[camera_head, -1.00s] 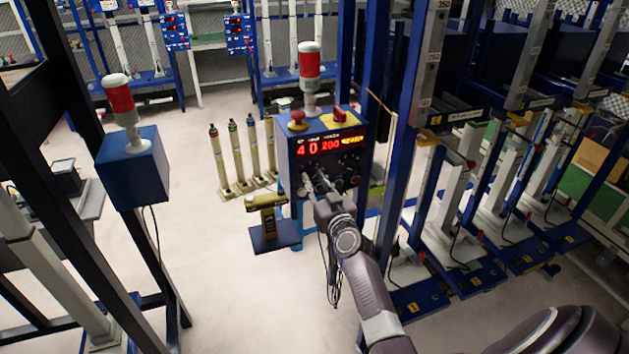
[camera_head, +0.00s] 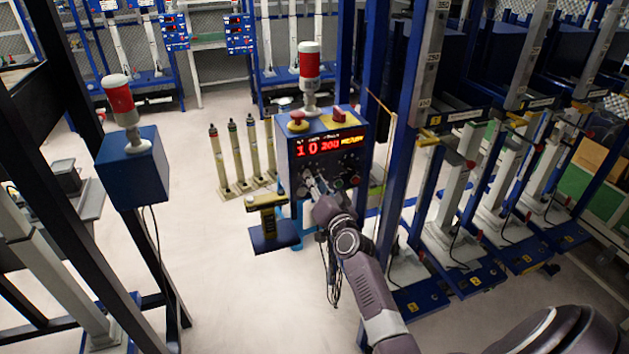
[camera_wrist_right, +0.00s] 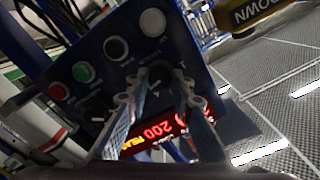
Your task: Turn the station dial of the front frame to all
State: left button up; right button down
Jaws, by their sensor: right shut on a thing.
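The front frame's control box (camera_head: 330,140) is blue, with a red lit display (camera_head: 322,147) reading about "1 0 200" and a yellow word. My right gripper (camera_head: 312,184) reaches its front panel, below the display's left part. In the right wrist view a black dial (camera_wrist_right: 159,76) sits between the fingers of my right gripper (camera_wrist_right: 159,98), which are shut on it. The display shows upside down behind the fingers. The dial's pointer setting is too small to read, and in the head view the gripper covers the dial. My left gripper is not in view.
On the panel, a green button (camera_wrist_right: 83,72), a red button (camera_wrist_right: 58,91) and another black knob (camera_wrist_right: 97,111) lie near the fingers. A red mushroom button (camera_head: 297,119) and red-white lamp (camera_head: 309,65) top the box.

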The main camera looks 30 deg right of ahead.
dwell(0.5)
jog(key=c, duration=1.7)
grip_release()
jog(key=shift+s, duration=0.1)
jog(key=v, duration=1.1)
jog(key=shift+s+a, duration=0.15)
jog(key=shift+s, duration=0.25)
